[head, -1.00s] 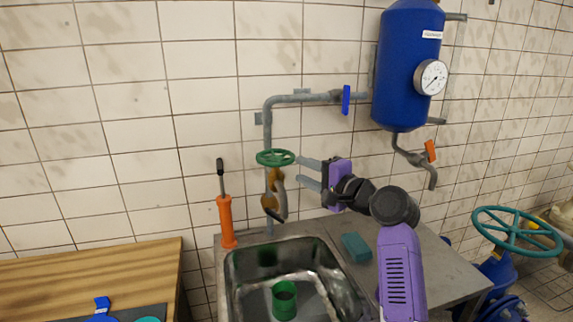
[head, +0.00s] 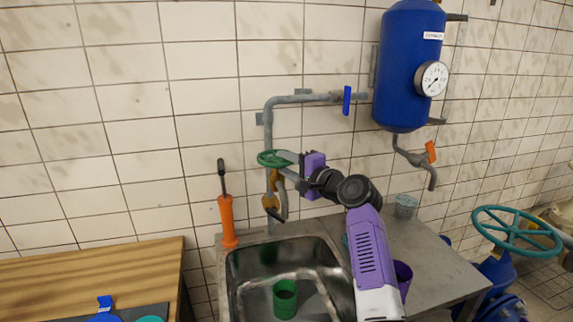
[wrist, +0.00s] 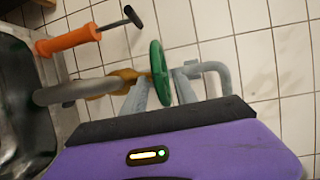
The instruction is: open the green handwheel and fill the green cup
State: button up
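The green handwheel (head: 274,159) sits on the grey pipe above the sink; it also shows edge-on in the wrist view (wrist: 158,72). My gripper (head: 283,163) is at the wheel's right side, with one pale finger on each face of the rim. In the wrist view the fingers (wrist: 163,88) stand apart around the rim; firm contact cannot be made out. The green cup (head: 285,299) stands upright in the sink basin, below the brass-and-grey spout (head: 275,195). I cannot make out water flowing into the cup.
An orange-handled tool (head: 227,220) stands left of the sink (head: 240,262). A purple cup (head: 403,278) and a glass (head: 405,206) are on the right counter. A blue lever (head: 347,100) and blue tank (head: 407,65) are above. A teal wheel (head: 517,234) stands right.

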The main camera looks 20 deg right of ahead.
jog(key=shift+c, duration=0.4)
grip_shut()
jog(key=shift+f, duration=0.1)
jog(key=b, duration=0.2)
jog(key=n+y+b, duration=0.1)
jog(key=shift+w+d+f+g+y+b, duration=0.15)
jog(key=shift+d+f+g+y+b, duration=0.15)
jog(key=shift+d+g+b, duration=0.1)
jog(key=n+y+b, duration=0.1)
jog(key=g+b, duration=0.1)
jog(key=n+y+b, duration=0.1)
jog(key=b, duration=0.1)
jog(key=shift+w+d+r+n+g+y, duration=0.1)
jog(key=shift+w+d+n+g+y, duration=0.2)
jog(key=shift+g, duration=0.1)
jog(key=shift+d+r+n+g+y+b, duration=0.1)
jog(key=shift+r+n+g+y+b, duration=0.1)
jog(key=shift+n+g+y+b, duration=0.4)
